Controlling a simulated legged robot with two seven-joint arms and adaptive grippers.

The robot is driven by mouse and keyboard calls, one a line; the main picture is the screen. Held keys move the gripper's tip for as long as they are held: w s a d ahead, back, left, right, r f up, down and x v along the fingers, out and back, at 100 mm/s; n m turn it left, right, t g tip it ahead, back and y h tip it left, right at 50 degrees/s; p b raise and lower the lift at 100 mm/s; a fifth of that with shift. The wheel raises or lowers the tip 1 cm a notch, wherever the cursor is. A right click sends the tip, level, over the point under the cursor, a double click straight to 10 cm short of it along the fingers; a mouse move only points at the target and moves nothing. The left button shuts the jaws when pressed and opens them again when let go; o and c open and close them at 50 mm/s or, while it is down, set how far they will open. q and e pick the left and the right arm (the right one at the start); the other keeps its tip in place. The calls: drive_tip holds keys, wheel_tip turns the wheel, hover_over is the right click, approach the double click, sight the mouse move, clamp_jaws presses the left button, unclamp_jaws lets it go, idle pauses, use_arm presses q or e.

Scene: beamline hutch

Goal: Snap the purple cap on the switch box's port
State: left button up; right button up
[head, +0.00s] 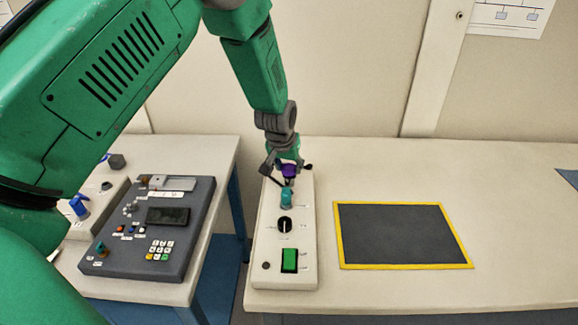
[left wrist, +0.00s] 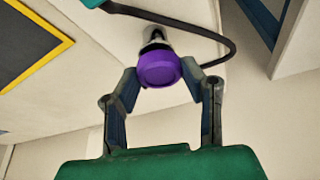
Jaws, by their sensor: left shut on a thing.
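The purple cap (head: 290,171) is at the far end of the switch box in the head view. It shows large in the left wrist view (left wrist: 159,70), between my fingertips. My left gripper (head: 287,167) is shut on the cap, one finger on each side. The white switch box (head: 264,246) stands on the table with a teal part, a black knob and a green rocker switch on top. In the left wrist view a dark and metallic port (left wrist: 155,38) shows just beyond the cap. I cannot tell whether the cap touches it. My right gripper is not in view.
A dark mat with a yellow border (head: 403,236) lies right of the box, with bare table around it. A dark control panel (head: 150,228) sits on another table at left, across a gap. A dark cable (left wrist: 222,30) curves beside the cap.

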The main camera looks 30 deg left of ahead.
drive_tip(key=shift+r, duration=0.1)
use_arm(q)
drive_tip(key=shift+a, duration=0.2)
drive_tip(key=shift+a+f, duration=0.15)
drive_tip(key=shift+f, duration=0.05)
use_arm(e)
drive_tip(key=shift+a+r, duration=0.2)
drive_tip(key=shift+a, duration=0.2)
use_arm(q)
drive_tip(key=shift+d+f, duration=0.2)
drive_tip(key=shift+d, duration=0.1)
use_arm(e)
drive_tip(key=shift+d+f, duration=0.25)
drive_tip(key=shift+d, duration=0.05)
use_arm(q)
drive_tip(key=shift+f, duration=0.15)
drive_tip(key=shift+a, duration=0.2)
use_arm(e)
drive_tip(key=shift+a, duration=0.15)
use_arm(q)
drive_tip(key=o, duration=0.8)
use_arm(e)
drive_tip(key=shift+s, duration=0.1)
